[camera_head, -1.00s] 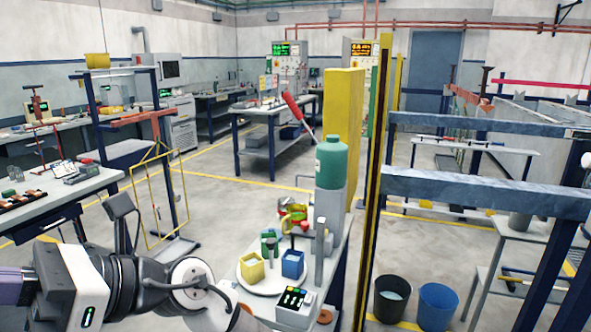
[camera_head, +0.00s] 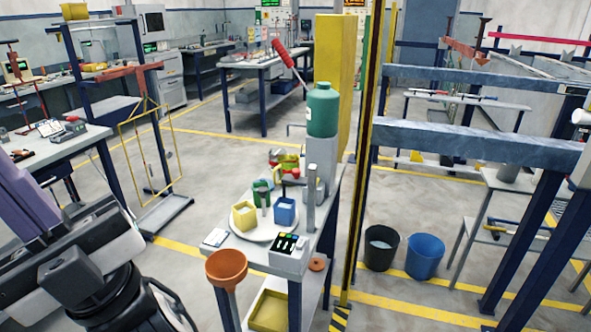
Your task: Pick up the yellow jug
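A small yellow jug-like container (camera_head: 244,215) stands upright on a round white plate (camera_head: 262,234) on a narrow bench, with something pale inside. A blue container (camera_head: 285,211) stands to its right and a green one (camera_head: 263,187) behind it. My arm fills the lower left of the head view, left of the bench and apart from the yellow container. My gripper's fingers do not show, so nothing can be seen of what they hold.
A yellow wire frame (camera_head: 147,150) stands left. Black (camera_head: 380,247) and blue (camera_head: 424,257) buckets stand on the floor to the right.

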